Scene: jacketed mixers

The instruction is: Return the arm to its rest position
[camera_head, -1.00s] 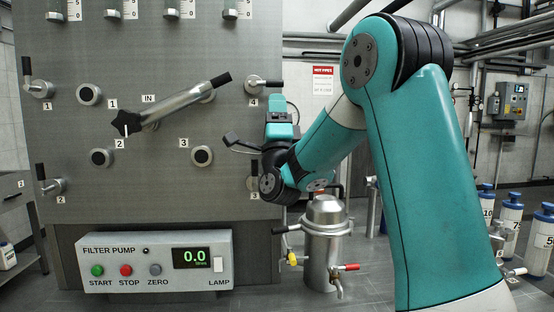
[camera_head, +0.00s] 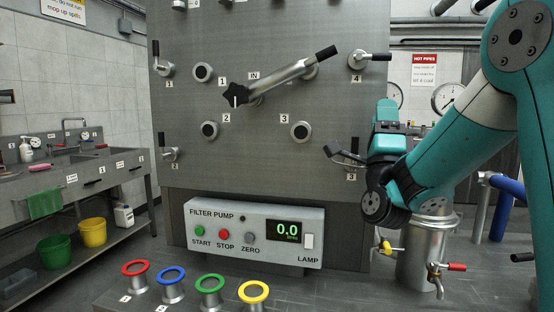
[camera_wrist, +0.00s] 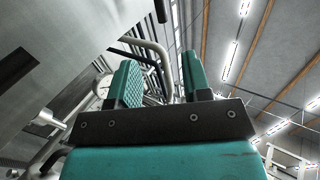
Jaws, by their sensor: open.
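My arm is teal and comes in from the right in the head view, bent down at the elbow. My gripper (camera_head: 387,112) is at the right edge of the grey panel (camera_head: 260,160), close to valve handle 3 (camera_head: 345,157); I cannot tell whether it touches. In the wrist view my gripper (camera_wrist: 158,85) shows two teal fingers standing apart with nothing between them. A bent steel pipe passes behind the fingers there, and ceiling lights show to the right.
The filter pump box (camera_head: 254,234) reads 0.0. A steel vessel (camera_head: 425,255) stands below my wrist. Four-coloured ring posts, such as the yellow ring (camera_head: 253,292), stand in front. A sink bench (camera_head: 70,185) is at the left. Open floor lies between bench and panel.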

